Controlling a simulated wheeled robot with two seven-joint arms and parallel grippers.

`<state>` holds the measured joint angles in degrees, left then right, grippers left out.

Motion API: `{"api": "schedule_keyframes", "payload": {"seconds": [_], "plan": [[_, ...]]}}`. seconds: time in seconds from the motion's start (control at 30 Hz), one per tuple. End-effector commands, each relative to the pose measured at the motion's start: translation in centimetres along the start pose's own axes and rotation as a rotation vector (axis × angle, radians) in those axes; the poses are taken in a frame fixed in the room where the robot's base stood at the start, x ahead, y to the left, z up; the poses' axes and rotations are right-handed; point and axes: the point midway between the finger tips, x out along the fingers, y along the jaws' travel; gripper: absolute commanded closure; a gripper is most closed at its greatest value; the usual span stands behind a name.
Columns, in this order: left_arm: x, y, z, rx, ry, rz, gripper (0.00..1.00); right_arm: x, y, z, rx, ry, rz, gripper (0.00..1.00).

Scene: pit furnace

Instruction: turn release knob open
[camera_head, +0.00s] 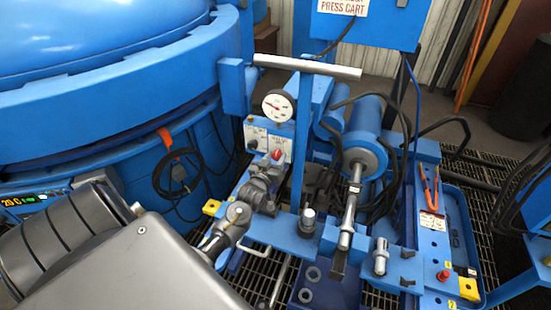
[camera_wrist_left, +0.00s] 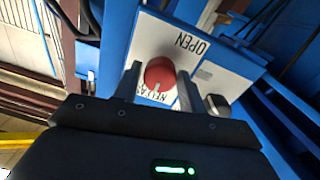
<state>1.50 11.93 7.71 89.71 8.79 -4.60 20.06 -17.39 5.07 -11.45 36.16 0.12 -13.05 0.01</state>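The release knob (camera_head: 277,154) is a small red knob on a white panel (camera_head: 257,134) below the round gauge in the head view. In the left wrist view the knob (camera_wrist_left: 160,73) is seen close up, with "OPEN" printed beside it and partly hidden "RELEASE" lettering below. My left gripper (camera_head: 271,166) is at the panel, its fingers reaching toward the knob. In the left wrist view my left gripper (camera_wrist_left: 158,80) has its two fingers apart, one on each side of the knob. I see a gap on the left; contact on the right is unclear. My right gripper is out of view.
A white-faced gauge (camera_head: 277,106) and a light grey bar (camera_head: 307,67) are above the panel. A black knob (camera_wrist_left: 217,105) is close to the right finger. A blue cylinder (camera_head: 367,130) with black hoses stands to the right. The large blue furnace (camera_head: 110,100) fills the left.

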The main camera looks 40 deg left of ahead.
Motion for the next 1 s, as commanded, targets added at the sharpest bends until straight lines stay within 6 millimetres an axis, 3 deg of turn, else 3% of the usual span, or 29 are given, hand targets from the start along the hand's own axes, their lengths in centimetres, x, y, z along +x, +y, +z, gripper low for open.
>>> {"api": "schedule_keyframes", "payload": {"seconds": [0.03, 0.23, 0.57, 1.0], "plan": [[0.0, 0.0, 0.0, 0.0, 0.0, 0.0, 0.66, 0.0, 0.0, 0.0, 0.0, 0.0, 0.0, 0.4], [0.0, 0.0, 0.0, 0.0, 0.0, 0.0, 0.89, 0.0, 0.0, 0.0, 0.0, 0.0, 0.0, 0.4], [0.0, 0.0, 0.0, -0.063, 0.002, -0.001, 0.89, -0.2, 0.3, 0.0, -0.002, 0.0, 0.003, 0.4], [0.0, -0.1, -0.1, -0.419, 0.015, 0.001, 0.89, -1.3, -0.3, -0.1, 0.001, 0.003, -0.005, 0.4]]}}
